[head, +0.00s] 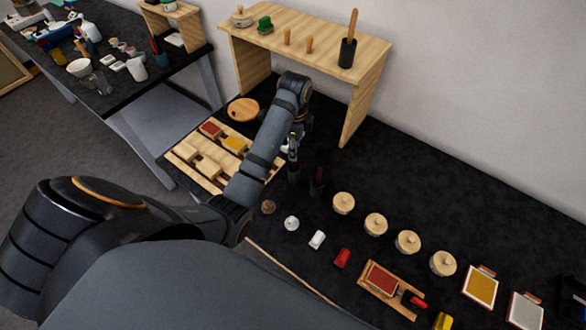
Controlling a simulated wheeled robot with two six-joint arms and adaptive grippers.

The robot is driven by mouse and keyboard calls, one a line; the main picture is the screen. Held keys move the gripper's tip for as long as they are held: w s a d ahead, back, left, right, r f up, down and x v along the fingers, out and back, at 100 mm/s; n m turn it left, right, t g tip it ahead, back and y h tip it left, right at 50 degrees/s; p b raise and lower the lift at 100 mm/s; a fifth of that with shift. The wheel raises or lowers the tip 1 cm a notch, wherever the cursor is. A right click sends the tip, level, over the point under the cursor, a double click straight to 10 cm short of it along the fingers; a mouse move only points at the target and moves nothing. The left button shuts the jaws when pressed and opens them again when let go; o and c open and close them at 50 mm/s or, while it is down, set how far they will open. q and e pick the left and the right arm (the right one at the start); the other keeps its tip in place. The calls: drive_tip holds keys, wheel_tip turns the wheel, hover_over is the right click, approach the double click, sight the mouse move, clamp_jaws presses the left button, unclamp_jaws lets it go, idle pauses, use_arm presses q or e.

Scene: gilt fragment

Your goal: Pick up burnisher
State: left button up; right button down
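My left arm comes in from the left and reaches over the wooden tray. Its gripper (294,150) points down at a dark upright holder (294,174) just right of the tray. The gripper is small and partly hidden by the arm, so I cannot tell whether its fingers are open or shut. A second dark holder (318,183) with a brown-red handle stands close to the right of it. I cannot tell for sure which tool is the burnisher. A dark holder with a tall wooden handle (351,28) stands on the wooden shelf. My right gripper is not recognizable here.
The wooden tray (184,153) holds red and yellow blocks. A round wooden disc (243,109) lies behind it. Several round lidded wooden pots (376,224) and small blocks line the right. The wooden shelf (300,42) stands behind. A black object (570,297) sits at the right edge.

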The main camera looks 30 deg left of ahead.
use_arm(q)
drive_tip(key=b, duration=0.2)
hover_over(294, 166)
wheel_tip(294, 166, down, 4)
drive_tip(key=shift+w+d+f+b, duration=0.1)
drive_tip(key=shift+w+f+b, duration=0.3)
drive_tip(key=shift+w+f, duration=0.15)
drive_tip(key=f+b, duration=0.2)
drive_tip(key=f, duration=0.1)
drive_tip(key=f+b, duration=0.1)
drive_tip(key=shift+s+a+f+b, duration=0.15)
drive_tip(key=shift+s+a+b, duration=0.05)
drive_tip(key=shift+a+b, duration=0.1)
drive_tip(key=shift+w, duration=0.1)
drive_tip(key=shift+c, duration=1.2)
drive_tip(key=shift+r, duration=0.2)
drive_tip(key=shift+c, duration=1.2)
clamp_jaws()
use_arm(e)
wheel_tip(294, 166, down, 8)
drive_tip(key=w, duration=0.2)
drive_tip(key=shift+w+r, duration=0.15)
